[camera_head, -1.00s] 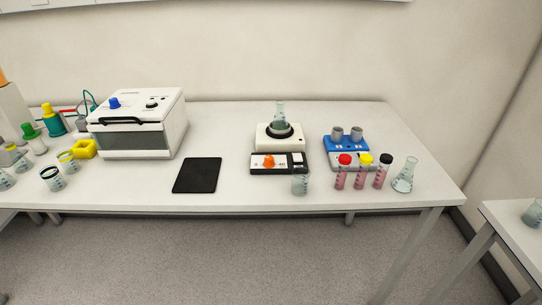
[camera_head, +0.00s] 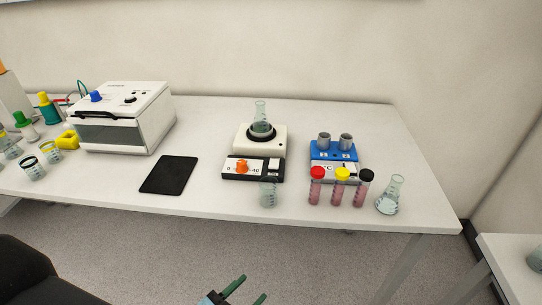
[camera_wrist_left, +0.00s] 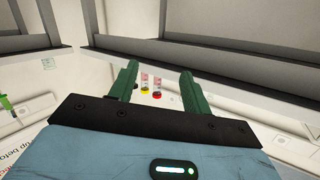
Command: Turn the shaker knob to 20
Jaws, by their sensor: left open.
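The shaker (camera_head: 272,140) is a white block with a black front panel on the table, holding a flask (camera_head: 261,118) in a dark ring. Its orange knob (camera_head: 242,167) sits on the front panel between printed marks that seem to read 0 and 40. The knob's exact setting is too small to read. My left gripper (camera_head: 251,288) is open and empty at the bottom of the head view, in front of and below the table edge, well apart from the knob. Its green fingers also show in the left wrist view (camera_wrist_left: 159,70). My right gripper is not in view.
A beaker (camera_head: 269,195) stands just before the shaker's panel. Capped tubes (camera_head: 339,187), a blue device (camera_head: 333,151) and a flask (camera_head: 389,195) are to the right. A black pad (camera_head: 169,175) and a white box with a blue knob (camera_head: 125,120) are left.

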